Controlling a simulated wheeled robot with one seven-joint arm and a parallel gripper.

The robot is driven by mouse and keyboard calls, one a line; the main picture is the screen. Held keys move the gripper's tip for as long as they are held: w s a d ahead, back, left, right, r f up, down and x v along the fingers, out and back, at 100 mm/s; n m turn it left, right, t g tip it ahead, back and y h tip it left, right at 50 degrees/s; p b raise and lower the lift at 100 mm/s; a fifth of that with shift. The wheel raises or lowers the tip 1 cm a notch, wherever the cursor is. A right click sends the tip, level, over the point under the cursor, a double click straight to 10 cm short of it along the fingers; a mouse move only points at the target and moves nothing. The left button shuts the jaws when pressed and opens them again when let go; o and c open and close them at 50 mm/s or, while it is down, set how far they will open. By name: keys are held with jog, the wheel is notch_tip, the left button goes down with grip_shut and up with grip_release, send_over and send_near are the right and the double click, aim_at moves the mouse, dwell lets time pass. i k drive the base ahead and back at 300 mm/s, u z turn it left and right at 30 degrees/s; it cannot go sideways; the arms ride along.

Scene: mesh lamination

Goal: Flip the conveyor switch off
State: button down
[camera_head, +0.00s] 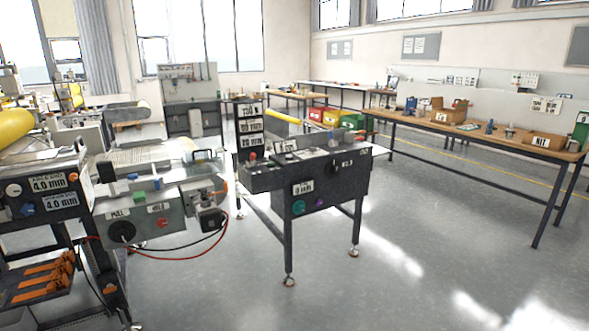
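No part is clearly readable as the conveyor switch; the labels are small. A grey conveyor-like machine (185,208) stands left of centre. Its front carries a round black knob (122,231) under a label that seems to read PULL, and a small red button (162,222) under a second label. A dark machine on legs (270,178) stands at the centre. It has a green knob (298,207), a purple knob (320,204) and a black knob (333,167). Whether any switch is on or off I cannot tell. My gripper is not in view.
At the left edge, a black panel (45,196) bears 4.0 mm labels. Red and black cables (190,251) hang below the grey machine. A long workbench (480,134) with boxes runs along the right wall. The grey floor (430,260) at front right is clear.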

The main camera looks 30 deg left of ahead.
aim_at(253, 156)
jog(key=z, duration=0.25)
jog(key=i, duration=1.2)
jog(key=u, duration=0.35)
jog(key=i, duration=1.3)
jog(key=u, duration=1.3)
jog(key=i, duration=1.05)
jog(key=u, duration=0.65)
